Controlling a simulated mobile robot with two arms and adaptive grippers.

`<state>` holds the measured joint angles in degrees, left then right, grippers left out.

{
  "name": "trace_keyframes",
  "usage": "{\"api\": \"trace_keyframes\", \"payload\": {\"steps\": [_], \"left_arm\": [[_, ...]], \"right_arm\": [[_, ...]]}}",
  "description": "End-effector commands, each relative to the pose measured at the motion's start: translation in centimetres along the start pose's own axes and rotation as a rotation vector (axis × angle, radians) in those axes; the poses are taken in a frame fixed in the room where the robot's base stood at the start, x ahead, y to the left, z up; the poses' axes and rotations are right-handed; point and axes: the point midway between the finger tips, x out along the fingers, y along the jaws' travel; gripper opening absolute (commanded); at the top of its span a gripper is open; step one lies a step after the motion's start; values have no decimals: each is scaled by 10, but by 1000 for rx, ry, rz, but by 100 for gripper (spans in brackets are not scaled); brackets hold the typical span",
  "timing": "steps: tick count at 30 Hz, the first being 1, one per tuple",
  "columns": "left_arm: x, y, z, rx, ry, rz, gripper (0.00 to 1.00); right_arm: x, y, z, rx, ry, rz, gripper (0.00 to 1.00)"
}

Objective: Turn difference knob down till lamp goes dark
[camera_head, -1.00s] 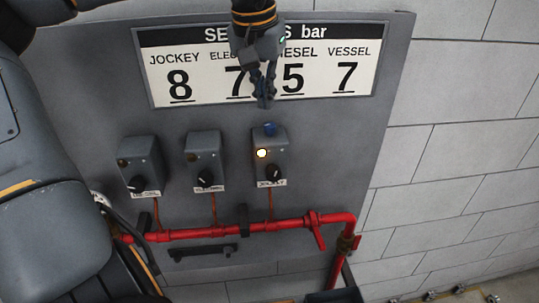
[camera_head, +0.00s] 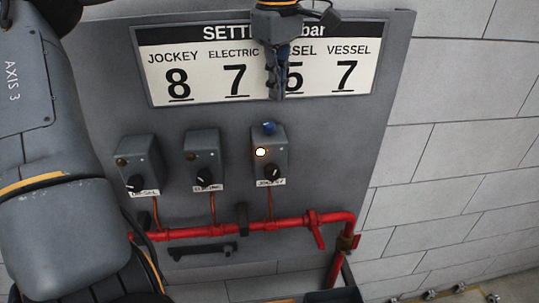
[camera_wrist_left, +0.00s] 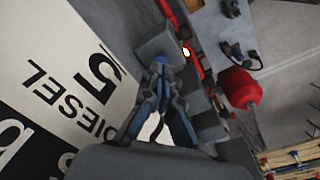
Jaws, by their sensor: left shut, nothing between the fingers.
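The jockey switch box (camera_head: 269,150) is the right-hand one of three grey boxes on the panel. Its lamp (camera_head: 260,152) is lit and also glows in the left wrist view (camera_wrist_left: 186,52). A blue knob (camera_head: 269,128) sits on top of the box, and a black knob (camera_head: 271,172) is on its front above the JOCKEY label. My left gripper (camera_head: 277,96) hangs in front of the settings sign, above the blue knob and apart from it. Its fingers (camera_wrist_left: 160,66) are shut and empty. My right gripper is not in view.
The diesel box (camera_head: 138,164) and electric box (camera_head: 203,159) stand to the left with unlit lamps. The settings sign (camera_head: 210,76) reads jockey 8, electric 7, vessel 7. A red pipe (camera_head: 200,232) runs below the boxes. Open wall lies to the right.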

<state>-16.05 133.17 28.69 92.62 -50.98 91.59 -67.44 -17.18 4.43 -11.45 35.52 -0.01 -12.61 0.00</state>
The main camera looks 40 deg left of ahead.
Motion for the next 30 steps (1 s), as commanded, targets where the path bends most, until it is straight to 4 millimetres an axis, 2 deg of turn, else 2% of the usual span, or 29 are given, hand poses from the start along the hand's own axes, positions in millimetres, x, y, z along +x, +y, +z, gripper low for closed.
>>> {"api": "trace_keyframes", "payload": {"steps": [6, 14, 24, 26, 30], "left_arm": [[0, 6, 3, -250, -14, -40, 0], [3, 8, 5, -348, -17, -55, 0], [42, 5, 6, -350, -17, -56, 0], [53, 5, 6, -350, -15, -55, 0], [64, 5, 6, -349, -16, -53, 0]], "right_arm": [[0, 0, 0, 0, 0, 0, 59], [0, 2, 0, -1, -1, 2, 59], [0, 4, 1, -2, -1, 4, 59], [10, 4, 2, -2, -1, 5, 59], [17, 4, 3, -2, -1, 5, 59]]}}
